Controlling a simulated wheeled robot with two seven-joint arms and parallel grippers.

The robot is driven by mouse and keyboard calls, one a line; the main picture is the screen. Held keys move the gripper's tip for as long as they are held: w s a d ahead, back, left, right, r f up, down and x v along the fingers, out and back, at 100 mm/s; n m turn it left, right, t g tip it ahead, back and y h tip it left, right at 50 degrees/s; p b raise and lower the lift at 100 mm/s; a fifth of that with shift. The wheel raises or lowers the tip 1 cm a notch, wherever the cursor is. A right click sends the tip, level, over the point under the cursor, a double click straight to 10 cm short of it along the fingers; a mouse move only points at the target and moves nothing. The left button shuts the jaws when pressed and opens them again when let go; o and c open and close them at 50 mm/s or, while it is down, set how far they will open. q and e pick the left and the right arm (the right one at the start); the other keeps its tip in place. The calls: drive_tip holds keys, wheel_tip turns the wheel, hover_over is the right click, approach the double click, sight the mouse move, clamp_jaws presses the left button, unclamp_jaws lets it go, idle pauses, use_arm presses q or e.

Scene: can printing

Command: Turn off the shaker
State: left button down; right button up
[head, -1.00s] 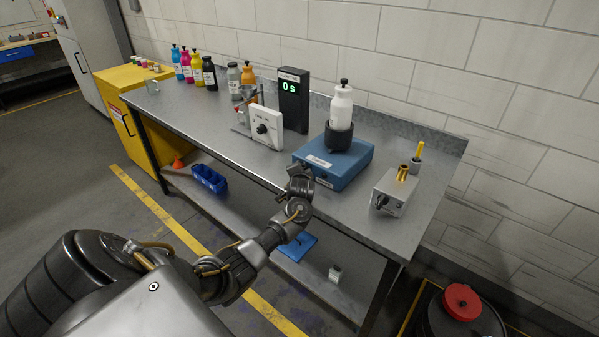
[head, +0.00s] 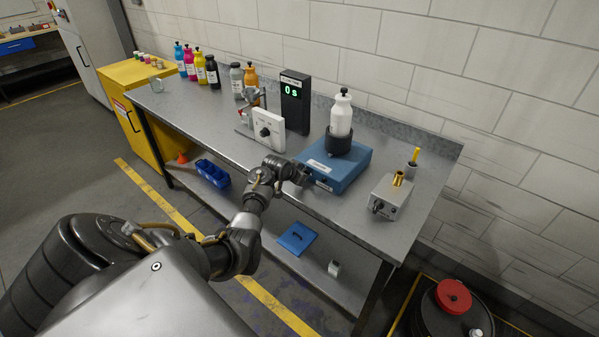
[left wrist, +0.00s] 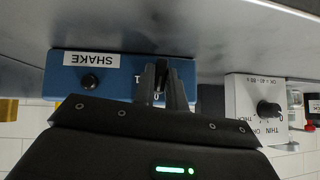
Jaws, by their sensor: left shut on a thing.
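The shaker is a blue box (head: 345,168) on the steel table, with a black cup on top holding a white bottle (head: 341,115) upright. The left wrist view, which looks upside down, shows its blue front (left wrist: 65,80) with a SHAKE label (left wrist: 88,58), a round black knob (left wrist: 89,81) and 1 and 0 marks. My left gripper (head: 303,176) is at the shaker's front left. In the left wrist view my left gripper (left wrist: 160,75) is shut on the small dark switch between those marks; its fingers mostly hide the switch. My right gripper is not in view.
A white box with a knob (head: 268,130) and a black timer (head: 295,95) reading 0 s stand left of the shaker. A grey box (head: 390,197) stands to its right. Several ink bottles line the back left. The table's front edge (head: 345,235) lies below my arm.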

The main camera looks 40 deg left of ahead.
use_arm(q)
drive_tip(key=shift+a+n+h+p, duration=0.1)
drive_tip(key=shift+n+h+p, duration=0.25)
drive_tip(key=shift+h, duration=0.15)
idle(0.3)
drive_tip(key=c, duration=1.4)
unclamp_jaws()
drive_tip(key=shift+c, duration=0.2)
drive_tip(key=shift+s+r, duration=0.3)
drive_tip(key=shift+r, duration=0.1)
drive_tip(key=p+v, duration=0.1)
drive_tip(key=v, duration=0.8)
drive_tip(key=shift+s+r, duration=0.15)
drive_tip(key=shift+s, duration=0.2)
